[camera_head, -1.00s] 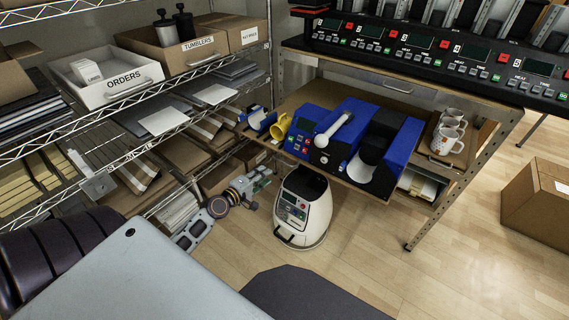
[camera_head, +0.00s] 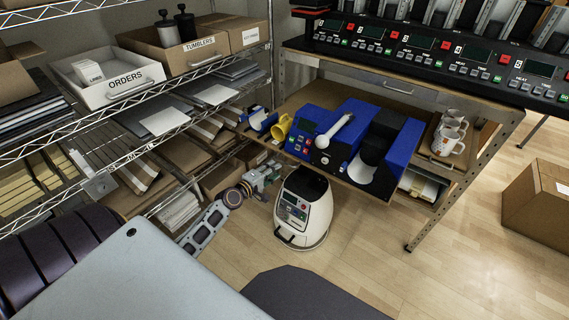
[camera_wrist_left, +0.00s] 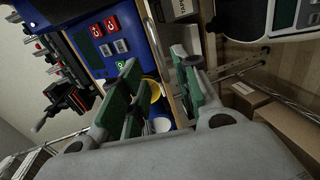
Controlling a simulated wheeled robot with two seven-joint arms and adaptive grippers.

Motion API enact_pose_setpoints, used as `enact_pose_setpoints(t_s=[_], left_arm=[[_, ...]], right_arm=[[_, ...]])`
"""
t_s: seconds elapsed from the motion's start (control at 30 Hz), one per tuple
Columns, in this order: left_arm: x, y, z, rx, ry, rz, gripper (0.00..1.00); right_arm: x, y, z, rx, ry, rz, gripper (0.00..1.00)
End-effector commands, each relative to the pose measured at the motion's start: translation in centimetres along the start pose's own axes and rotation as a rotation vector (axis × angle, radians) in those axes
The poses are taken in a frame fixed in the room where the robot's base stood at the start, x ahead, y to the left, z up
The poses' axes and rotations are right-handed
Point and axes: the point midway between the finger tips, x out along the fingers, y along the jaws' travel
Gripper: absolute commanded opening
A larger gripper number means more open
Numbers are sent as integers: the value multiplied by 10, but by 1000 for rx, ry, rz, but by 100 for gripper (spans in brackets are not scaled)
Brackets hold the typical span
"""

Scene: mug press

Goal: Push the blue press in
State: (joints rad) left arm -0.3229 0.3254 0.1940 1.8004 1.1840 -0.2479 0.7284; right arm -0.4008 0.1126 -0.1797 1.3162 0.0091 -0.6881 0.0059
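The blue press (camera_head: 345,141) stands on the table's lower wooden shelf. It has a white-ended lever (camera_head: 334,130), a button panel and a dark cylinder on its right part. My left gripper (camera_head: 268,172) is low in front of the shelf, left of the press and apart from it. In the left wrist view, its green-padded fingers (camera_wrist_left: 160,70) are apart with nothing held. The press's blue front with red and green buttons (camera_wrist_left: 108,45) shows there beyond the left finger. A yellow mug (camera_head: 281,128) sits at the press's left end. My right gripper is not in view.
A white rounded unit (camera_head: 304,208) stands on the floor just right of my left gripper. Wire shelving (camera_head: 125,160) with boxes and papers runs along the left. White mugs (camera_head: 449,133) stand right of the press.

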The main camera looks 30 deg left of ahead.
Motion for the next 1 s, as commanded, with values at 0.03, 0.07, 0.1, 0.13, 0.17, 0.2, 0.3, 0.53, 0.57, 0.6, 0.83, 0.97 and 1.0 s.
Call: enact_pose_setpoints(t_s=[0.03,0.07,0.1,0.13,0.17,0.2,0.3,0.53,0.57,0.6,0.83,0.97,1.0], left_arm=[[4,0,0,-1,0,0,31],[7,0,0,-1,0,1,31],[10,0,0,0,0,1,31],[12,0,0,0,1,0,31],[14,0,0,0,1,0,31],[17,0,0,0,0,1,31],[25,0,0,0,0,0,31],[42,0,0,0,0,1,31],[45,0,0,0,1,1,31],[48,0,0,0,1,1,31],[65,0,0,0,0,1,31],[74,-1,0,0,0,0,31],[76,0,0,0,0,0,31]], right_arm=[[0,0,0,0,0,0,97],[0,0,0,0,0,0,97],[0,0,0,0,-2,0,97],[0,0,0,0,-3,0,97],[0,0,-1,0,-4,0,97],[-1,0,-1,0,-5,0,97],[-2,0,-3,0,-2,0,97],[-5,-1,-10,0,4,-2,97],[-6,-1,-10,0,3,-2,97],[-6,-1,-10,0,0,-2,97],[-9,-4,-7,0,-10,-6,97],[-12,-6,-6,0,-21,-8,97],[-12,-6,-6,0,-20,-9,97]])
